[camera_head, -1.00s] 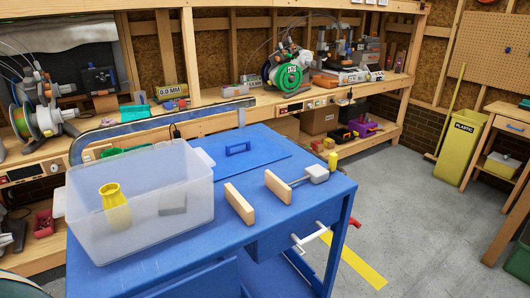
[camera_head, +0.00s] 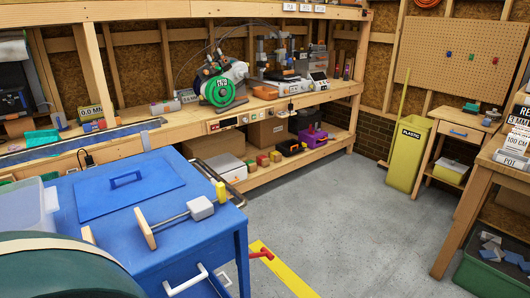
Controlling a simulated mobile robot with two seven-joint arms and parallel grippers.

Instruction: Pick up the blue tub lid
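The blue tub lid (camera_head: 108,205) lies flat on top of the blue cart (camera_head: 165,262). It is a thin rectangular panel with a raised blue handle (camera_head: 126,178) near its middle. A translucent tub (camera_head: 22,208) stands at the left of the cart, cut off by the picture edge.
A dark rounded shape (camera_head: 60,268) covers the lower left. The workbench (camera_head: 190,125) runs behind. Grey floor (camera_head: 330,215) is free at right.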

